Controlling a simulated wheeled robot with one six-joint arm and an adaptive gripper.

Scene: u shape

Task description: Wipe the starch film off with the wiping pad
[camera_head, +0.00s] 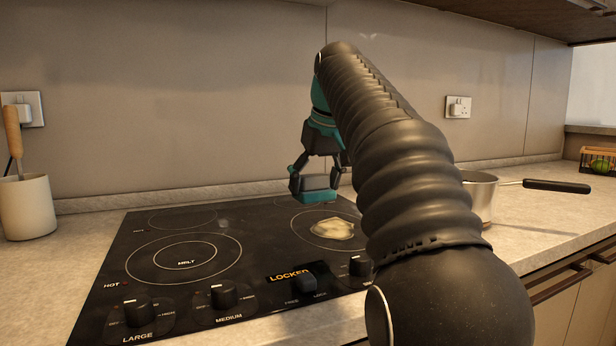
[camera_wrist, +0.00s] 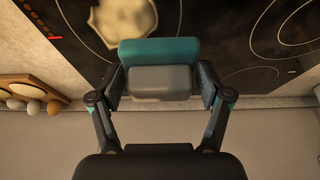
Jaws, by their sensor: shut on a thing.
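My gripper (camera_head: 316,181) is shut on the wiping pad (camera_head: 313,190), a teal and grey block. In the wrist view the pad (camera_wrist: 158,52) sits between the two fingers of my gripper (camera_wrist: 160,88). A pale, cream-coloured starch film (camera_head: 333,229) lies on the right part of the black cooktop (camera_head: 232,277), over a burner ring. The film (camera_wrist: 122,22) also shows in the wrist view, partly covered by the pad. In the head view the pad is held above the cooktop, behind the film. My arm hides the cooktop's right side.
A steel pan (camera_head: 481,196) with a black handle stands on the counter at right. A utensil crock (camera_head: 27,207) stands at far left. Knobs (camera_head: 223,294) line the cooktop's front. A wooden tray with several eggs (camera_wrist: 33,91) shows in the wrist view.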

